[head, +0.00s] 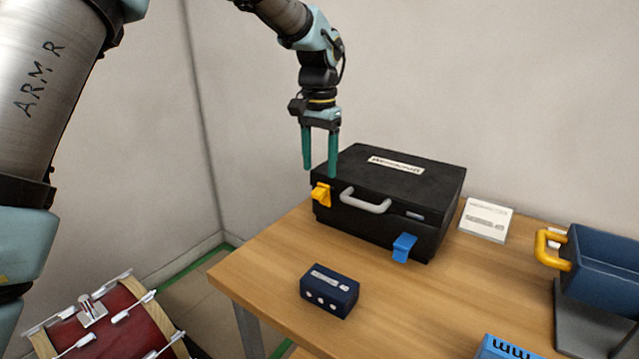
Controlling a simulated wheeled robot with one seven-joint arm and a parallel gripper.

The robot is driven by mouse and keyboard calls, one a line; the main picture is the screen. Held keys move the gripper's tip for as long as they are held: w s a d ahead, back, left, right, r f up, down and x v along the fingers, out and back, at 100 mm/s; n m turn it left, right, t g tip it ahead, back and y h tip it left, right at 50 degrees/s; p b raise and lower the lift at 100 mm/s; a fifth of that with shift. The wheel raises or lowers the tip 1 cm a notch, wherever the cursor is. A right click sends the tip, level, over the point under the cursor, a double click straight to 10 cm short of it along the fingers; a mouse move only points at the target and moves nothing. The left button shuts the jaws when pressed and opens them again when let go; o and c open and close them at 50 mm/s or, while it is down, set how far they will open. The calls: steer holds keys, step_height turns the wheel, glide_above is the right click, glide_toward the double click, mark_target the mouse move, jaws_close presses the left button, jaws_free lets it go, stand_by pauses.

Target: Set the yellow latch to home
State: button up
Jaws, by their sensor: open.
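A black case (375,225) stands shut on the wooden table, with a grey handle (364,201) on its front. The yellow latch (321,194) is at the front left corner of the case. A blue latch (403,247) is on the right part of the front. My gripper (319,171) hangs with its teal fingers pointing down, open and empty. In the picture it is just above the yellow latch, near the case's left edge; the fingers look apart from the latch, but the depth is hard to judge.
A dark blue box (329,291) lies in front of the case on the wooden table (440,300). A white card (486,220) stands right of the case. A blue bin (602,262) with a yellow handle is at the far right. A red drum (105,325) is on the floor at left.

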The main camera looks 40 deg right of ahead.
mark_target(319, 190)
steer(key=shift+f+p, duration=0.3)
steer(key=shift+f, duration=2.5)
steer(key=shift+c, duration=0.2)
jaws_close()
